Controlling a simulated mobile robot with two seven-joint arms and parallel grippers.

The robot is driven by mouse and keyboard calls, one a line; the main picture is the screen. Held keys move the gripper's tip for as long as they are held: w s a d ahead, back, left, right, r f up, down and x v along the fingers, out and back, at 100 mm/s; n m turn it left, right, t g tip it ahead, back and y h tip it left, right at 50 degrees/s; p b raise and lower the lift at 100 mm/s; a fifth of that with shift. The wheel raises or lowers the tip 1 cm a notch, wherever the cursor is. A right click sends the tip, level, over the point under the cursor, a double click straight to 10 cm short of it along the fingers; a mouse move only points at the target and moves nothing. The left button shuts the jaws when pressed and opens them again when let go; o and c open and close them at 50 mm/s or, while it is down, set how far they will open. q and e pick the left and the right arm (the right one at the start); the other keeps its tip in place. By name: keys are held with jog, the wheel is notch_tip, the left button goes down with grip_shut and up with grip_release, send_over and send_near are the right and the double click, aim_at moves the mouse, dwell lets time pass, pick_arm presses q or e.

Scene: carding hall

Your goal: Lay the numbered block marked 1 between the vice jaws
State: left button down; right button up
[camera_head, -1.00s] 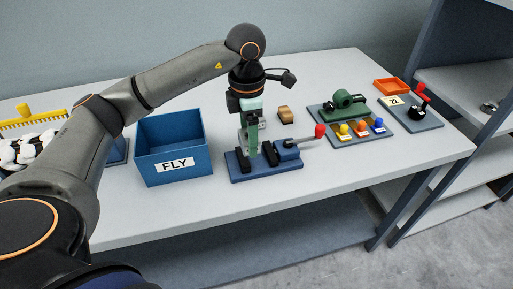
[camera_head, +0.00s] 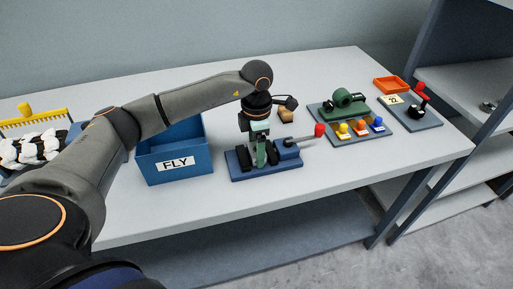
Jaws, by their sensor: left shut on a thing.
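My left gripper (camera_head: 260,154) points straight down over the blue vice (camera_head: 240,175), with its green fingers low between the dark jaws. It is shut on a small block that the fingers and jaws hide almost wholly, so I cannot read a number on it. The vice has a lever with a red knob (camera_head: 319,130) sticking out to the right. My right gripper is out of view.
A blue bin marked FLY (camera_head: 172,165) stands left of the vice. To the right are a green machine on a board (camera_head: 345,103), several coloured knobs (camera_head: 361,128), an orange tray (camera_head: 390,86) and a red-knobbed lever board (camera_head: 415,112). The front of the table (camera_head: 300,185) is clear.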

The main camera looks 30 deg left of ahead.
pick_arm(q)
jog(key=shift+c, duration=1.9)
grip_release()
jog(key=shift+f, duration=0.15)
jog(key=o, duration=0.4)
jog(key=shift+r, duration=0.5)
notch_tip(320, 180, up, 12)
jog(key=shift+f, duration=0.25)
